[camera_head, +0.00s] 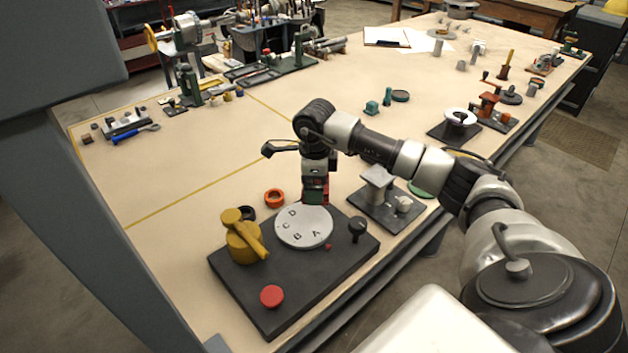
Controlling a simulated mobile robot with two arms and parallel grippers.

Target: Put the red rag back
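My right arm reaches in from the right. Its gripper (316,197) points down just behind the lettered grey dial. A small patch of dark red and green (322,187) shows at the gripper's tip. I cannot tell whether this red is a rag, part of the gripper or something behind it. The fingers are too small and hidden to show whether they are open or shut. No other cloth-like red thing can be made out. My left gripper is not in view.
A dark plate (290,295) carries the grey dial (303,227), a yellow valve handle (243,240), a red button (271,296) and a black knob (357,226). An orange ring (274,198) lies behind it. A grey block fixture (378,187) stands right of the gripper. The table's left middle (200,160) is clear.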

